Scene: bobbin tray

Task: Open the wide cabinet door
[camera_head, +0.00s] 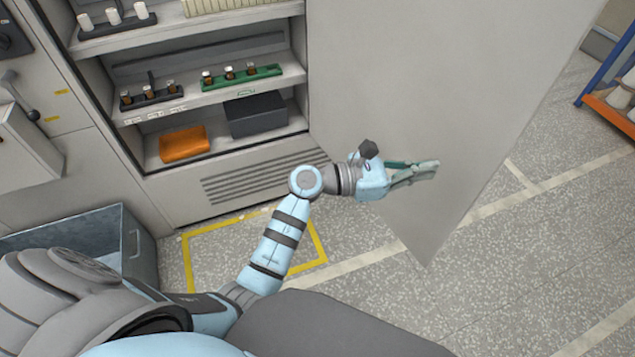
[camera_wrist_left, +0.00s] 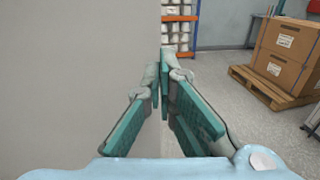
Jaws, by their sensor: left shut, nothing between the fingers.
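The wide cabinet door (camera_head: 430,75) is a plain grey panel. It stands swung far out to the right of the cabinet (camera_head: 180,205), whose shelves are exposed. My left gripper (camera_head: 432,167) is shut and empty, in front of the door's inner face near its lower part. In the left wrist view the door (camera_wrist_left: 70,75) fills the left side, and the shut fingers (camera_wrist_left: 165,80) overlap its vertical edge. I cannot tell whether they touch the panel. No handle shows. My right gripper is not in view.
Shelves hold dark and green racks (camera_head: 240,76), an orange bin (camera_head: 182,144) and a dark box (camera_head: 256,114). A grey tub (camera_head: 130,245) stands at lower left. An orange and blue rack (camera_head: 606,104) is at right. Boxes on a pallet (camera_wrist_left: 262,85) stand beyond. Floor right of the door is clear.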

